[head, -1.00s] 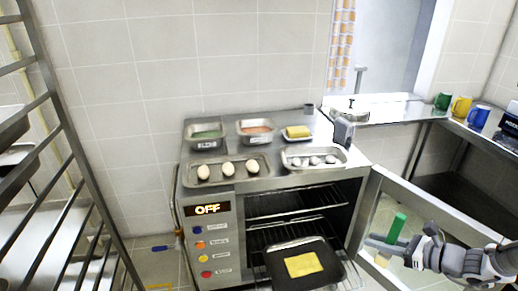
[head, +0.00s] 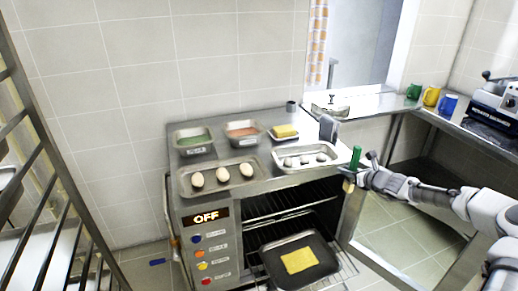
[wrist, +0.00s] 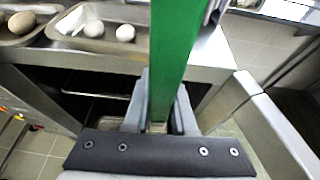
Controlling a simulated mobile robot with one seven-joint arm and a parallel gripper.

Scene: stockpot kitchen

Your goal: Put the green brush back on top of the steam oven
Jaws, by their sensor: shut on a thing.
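My gripper (head: 353,178) is shut on the green brush (head: 356,157), which stands roughly upright in it. They are just off the front right corner of the steam oven (head: 223,245), near the height of its top. In the wrist view the brush's green handle (wrist: 176,45) rises between the fingers (wrist: 160,115), with the oven's top edge behind it. The brush's lower end is hidden. The oven's door stands open and its display reads OFF.
On the oven top are a tray of eggs (head: 255,183), a tray of smaller pale items (head: 283,165), two labelled tins, a yellow sponge-like block (head: 285,130) and a grey object (head: 328,128). A black tray (head: 320,270) sticks out of the oven. Mugs stand on the right counter.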

